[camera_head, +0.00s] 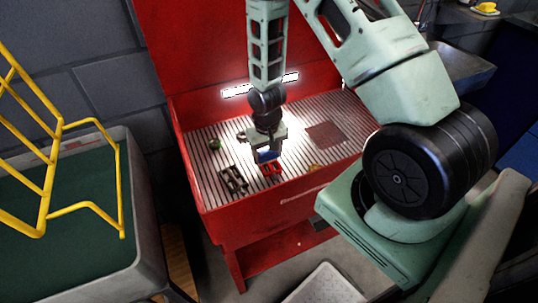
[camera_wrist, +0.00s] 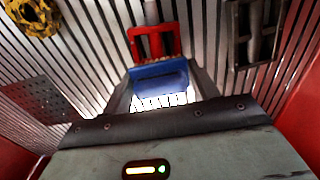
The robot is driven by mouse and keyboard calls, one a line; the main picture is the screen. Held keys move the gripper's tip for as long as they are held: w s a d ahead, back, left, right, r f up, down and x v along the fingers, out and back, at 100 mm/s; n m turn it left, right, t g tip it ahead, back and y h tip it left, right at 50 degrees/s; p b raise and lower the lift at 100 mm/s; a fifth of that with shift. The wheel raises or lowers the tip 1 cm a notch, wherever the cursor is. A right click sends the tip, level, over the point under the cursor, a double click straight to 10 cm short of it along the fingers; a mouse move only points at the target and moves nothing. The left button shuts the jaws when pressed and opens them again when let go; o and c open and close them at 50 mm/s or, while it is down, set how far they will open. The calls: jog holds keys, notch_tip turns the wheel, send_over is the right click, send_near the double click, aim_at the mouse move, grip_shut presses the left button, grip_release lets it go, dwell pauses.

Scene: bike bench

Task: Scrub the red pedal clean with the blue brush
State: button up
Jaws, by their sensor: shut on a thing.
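My gripper (camera_head: 267,148) is shut on the blue brush (camera_head: 268,156), low over the slatted red bench. In the wrist view the blue brush (camera_wrist: 158,76) sits between the two fingers of my gripper (camera_wrist: 160,84). The red pedal (camera_head: 271,169) is just below and in front of the brush. In the wrist view the red pedal (camera_wrist: 154,42) is an open frame on the slats, its near edge overlapped by the brush. I cannot tell whether brush and pedal touch. The brush's underside is hidden.
A dark pedal (camera_head: 233,181) lies left of the red one; it also shows in the wrist view (camera_wrist: 236,35). A brown perforated mat (camera_head: 325,134) lies to the right. Red walls (camera_head: 183,145) enclose the slats.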

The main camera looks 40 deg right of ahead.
aim_at(273, 168)
dwell(0.3)
jog(key=shift+s+a, duration=0.25)
jog(key=shift+s, duration=0.7)
jog(key=shift+s+a, duration=0.25)
jog(key=shift+s, duration=0.7)
jog(key=shift+w+d, duration=0.3)
jog(key=shift+w, duration=0.7)
jog(key=shift+w+d, duration=0.25)
jog(key=shift+w, duration=0.7)
notch_tip(273, 168, up, 5)
jog(key=p, duration=0.4)
jog(key=shift+r+p, duration=0.1)
jog(key=shift+p, duration=0.2)
